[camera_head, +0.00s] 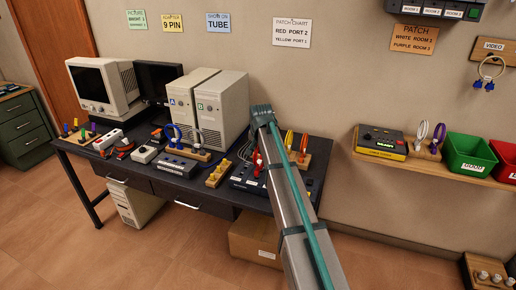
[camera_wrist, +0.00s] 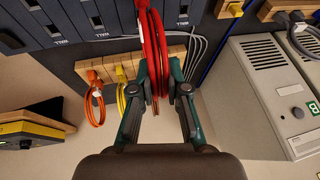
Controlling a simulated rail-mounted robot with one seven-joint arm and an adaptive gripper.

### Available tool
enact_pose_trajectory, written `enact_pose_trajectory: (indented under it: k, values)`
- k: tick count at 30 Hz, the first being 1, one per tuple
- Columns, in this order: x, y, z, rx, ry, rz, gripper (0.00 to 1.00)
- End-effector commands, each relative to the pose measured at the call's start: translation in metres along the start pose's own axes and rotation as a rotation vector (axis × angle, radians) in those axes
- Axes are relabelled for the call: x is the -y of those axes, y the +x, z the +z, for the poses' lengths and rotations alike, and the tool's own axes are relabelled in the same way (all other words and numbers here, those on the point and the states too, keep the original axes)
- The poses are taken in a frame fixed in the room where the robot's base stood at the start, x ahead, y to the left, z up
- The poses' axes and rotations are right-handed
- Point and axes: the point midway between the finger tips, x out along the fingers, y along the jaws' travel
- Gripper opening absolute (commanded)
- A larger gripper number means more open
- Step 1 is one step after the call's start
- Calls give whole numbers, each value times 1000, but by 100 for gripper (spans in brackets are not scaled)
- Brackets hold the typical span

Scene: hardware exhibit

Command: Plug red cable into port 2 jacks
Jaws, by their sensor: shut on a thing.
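The red cable (camera_wrist: 163,50) hangs as a long loop between the fingers of my gripper (camera_wrist: 161,95) in the wrist view. The fingers are closed around its strands. In the head view part of the red cable (camera_head: 258,163) shows beside my arm, which hides the gripper. The dark patch panel (camera_head: 243,180) lies on the desk, partly behind my arm. Its dark modules with WALL labels (camera_wrist: 60,28) show at the upper left of the wrist view. The cable's plug ends and the port 2 jacks cannot be made out. The patch chart (camera_head: 292,33) reads red port 2, yellow port 1.
A wooden rack (camera_wrist: 176,58) holds an orange cable (camera_wrist: 97,108) and a yellow cable (camera_wrist: 121,98) close to my gripper. Beige computers (camera_head: 222,105) stand left of my arm. A blue switch box and adapters crowd the desk. A wall shelf (camera_head: 440,166) is at the right.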

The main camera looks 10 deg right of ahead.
Motion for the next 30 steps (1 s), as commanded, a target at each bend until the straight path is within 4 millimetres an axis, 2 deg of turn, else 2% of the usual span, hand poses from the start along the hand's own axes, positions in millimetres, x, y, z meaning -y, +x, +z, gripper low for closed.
enact_pose_trajectory:
  k: [30]
  values:
    - [-1, 6, 2, 0, 0, 0, 0]
